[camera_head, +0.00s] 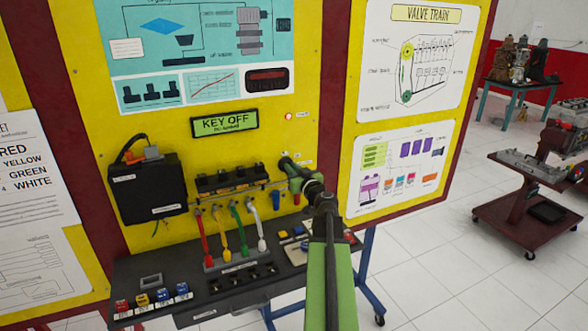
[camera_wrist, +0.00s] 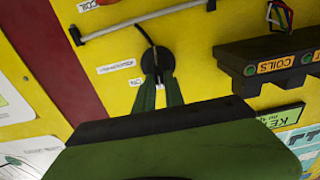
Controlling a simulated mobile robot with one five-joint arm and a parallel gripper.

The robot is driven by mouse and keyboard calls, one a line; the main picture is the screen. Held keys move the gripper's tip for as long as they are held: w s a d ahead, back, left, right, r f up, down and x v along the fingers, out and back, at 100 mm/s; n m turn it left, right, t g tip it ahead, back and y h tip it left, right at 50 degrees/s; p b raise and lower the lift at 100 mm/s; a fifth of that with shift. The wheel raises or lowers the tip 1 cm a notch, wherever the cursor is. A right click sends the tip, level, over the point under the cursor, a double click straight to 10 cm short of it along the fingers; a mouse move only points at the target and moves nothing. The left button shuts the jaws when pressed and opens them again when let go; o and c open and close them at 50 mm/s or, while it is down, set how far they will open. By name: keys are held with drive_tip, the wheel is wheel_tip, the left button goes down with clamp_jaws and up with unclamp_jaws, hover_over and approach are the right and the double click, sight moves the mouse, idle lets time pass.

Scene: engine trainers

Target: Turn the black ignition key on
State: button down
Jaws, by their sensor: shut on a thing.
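The black ignition key (camera_wrist: 156,60) is in the yellow panel in the wrist view, with a dark round part around it. My gripper (camera_wrist: 159,84) has its two green fingers shut on the key, one on each side. In the head view my gripper (camera_head: 291,172) reaches the panel to the right of the coil row and hides most of the key. The display (camera_head: 224,123) above reads "KEY OFF".
A black box (camera_head: 147,188) and a coil row (camera_head: 233,179) are left of my gripper. Red, yellow, green and white leads (camera_head: 240,231) hang above a dark shelf (camera_head: 205,285). A red light (camera_head: 289,116) is lit. A cart (camera_head: 525,200) stands far right.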

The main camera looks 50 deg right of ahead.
drive_tip(key=shift+s+f+m, duration=0.1)
drive_tip(key=shift+m, duration=0.2)
drive_tip(key=shift+h, duration=0.3)
drive_tip(key=m, duration=0.6)
drive_tip(key=shift+s+d+f, duration=0.15)
drive_tip(key=shift+d, duration=0.15)
drive_tip(key=m, duration=0.5)
drive_tip(key=shift+s+d+f+b, duration=0.1)
drive_tip(key=shift+d+f+b, duration=0.1)
drive_tip(key=shift+b, duration=0.15)
drive_tip(key=shift+m, duration=0.4)
drive_tip(key=c, duration=1.4)
unclamp_jaws()
drive_tip(key=shift+c, duration=0.2)
